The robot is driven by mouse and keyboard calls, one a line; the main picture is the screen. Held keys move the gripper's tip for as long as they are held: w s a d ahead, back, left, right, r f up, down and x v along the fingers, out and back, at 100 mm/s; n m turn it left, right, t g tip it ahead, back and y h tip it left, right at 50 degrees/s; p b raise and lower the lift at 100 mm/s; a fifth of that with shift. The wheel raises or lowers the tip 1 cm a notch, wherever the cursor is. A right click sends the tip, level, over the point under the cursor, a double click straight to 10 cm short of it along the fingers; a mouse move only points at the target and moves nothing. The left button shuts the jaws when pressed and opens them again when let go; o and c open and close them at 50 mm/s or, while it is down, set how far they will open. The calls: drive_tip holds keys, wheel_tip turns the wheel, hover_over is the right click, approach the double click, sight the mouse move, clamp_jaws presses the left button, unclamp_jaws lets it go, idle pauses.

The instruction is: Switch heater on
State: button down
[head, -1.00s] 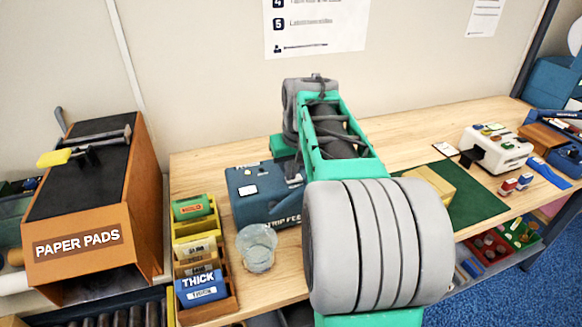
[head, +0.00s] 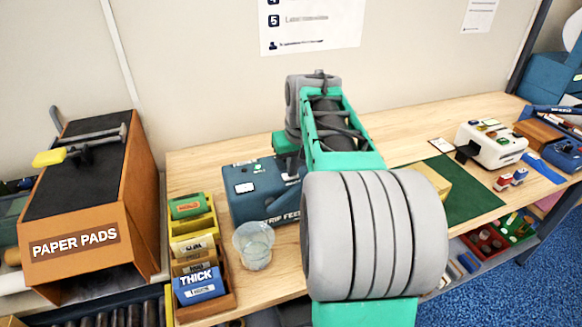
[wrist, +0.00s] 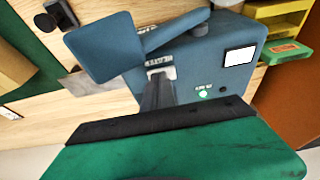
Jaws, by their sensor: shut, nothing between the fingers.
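A blue machine lettered "STRIP FEE…" (head: 254,195) stands on the bench, partly hidden behind my arm. In the wrist view its blue body (wrist: 200,55) fills the upper middle, with a white panel (wrist: 240,56), a small pale round light or button (wrist: 203,92) and a small label (wrist: 161,72).
A clear cup (head: 254,246) stands in front of the machine. A rack of coloured boxes (head: 195,255) and the "PAPER PADS" box (head: 80,215) are to the left. A green mat (head: 468,195) and a white device (head: 492,146) are to the right.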

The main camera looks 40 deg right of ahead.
drive_tip(key=shift+r, duration=0.1)
drive_tip(key=shift+r+p, duration=0.35)
drive_tip(key=shift+r, duration=0.05)
wheel_tip(320, 180, up, 4)
drive_tip(key=p, duration=0.3)
drive_tip(key=shift+f, duration=0.15)
drive_tip(key=v, duration=0.9)
drive_tip(key=shift+s, duration=0.2)
